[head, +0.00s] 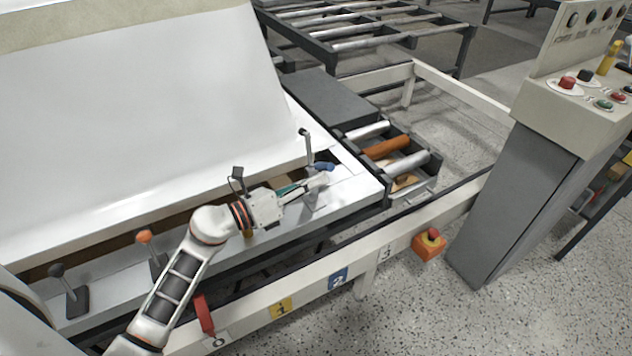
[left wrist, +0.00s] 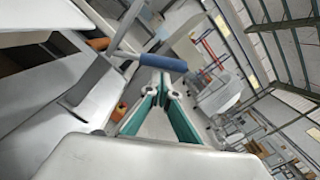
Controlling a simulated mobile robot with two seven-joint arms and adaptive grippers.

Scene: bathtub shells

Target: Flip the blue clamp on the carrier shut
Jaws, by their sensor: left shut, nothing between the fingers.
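The blue clamp (head: 323,167) is at the right end of the white carrier (head: 350,188). Its blue grip points to the right, and a grey metal arm stands up beside it. In the left wrist view the blue grip (left wrist: 163,63) lies across the picture just beyond my fingertips, on a grey metal lever. My left gripper (head: 326,178) is shut and empty, just below and beside the blue grip. I cannot tell whether they touch. Its green-sided fingers (left wrist: 166,93) meet at the tips in the left wrist view. My right gripper is out of view.
An orange-knobbed clamp (head: 144,237) and a black-knobbed clamp (head: 57,271) stand along the carrier to the left. A large white shell (head: 150,110) rises behind. Rollers (head: 386,147) lie to the right. A control console (head: 560,120) stands at the far right.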

